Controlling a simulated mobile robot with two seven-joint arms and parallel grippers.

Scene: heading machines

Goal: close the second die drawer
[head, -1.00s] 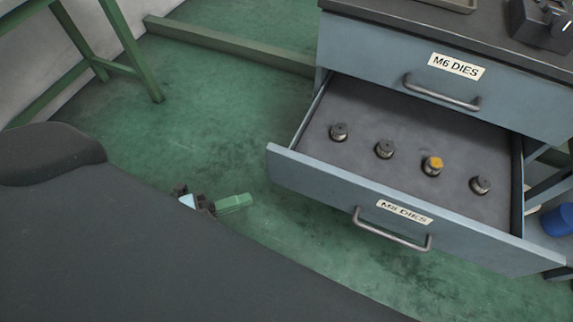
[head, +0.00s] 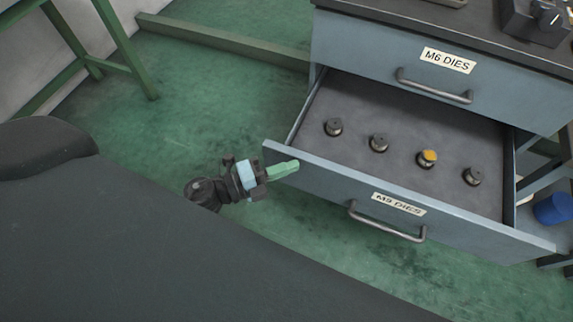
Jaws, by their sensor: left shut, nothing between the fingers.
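The second die drawer (head: 340,195), labelled M8 DIES or similar, is pulled well out below the shut M6 DIES drawer (head: 375,60). It holds several round dies, one with a yellow-orange top (head: 427,157). Its bar handle (head: 387,222) is on the front panel. My left gripper (head: 290,167), with green fingers, is shut and empty. It is at the left end of the open drawer's front panel, overlapping it in the picture; I cannot tell whether it touches. My right gripper is not in view.
A green-legged stand (head: 125,50) is at the upper left, with a beam (head: 225,42) along the floor. A blue container (head: 553,209) is at the right, beside the cabinet. Green floor is open left of the drawer.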

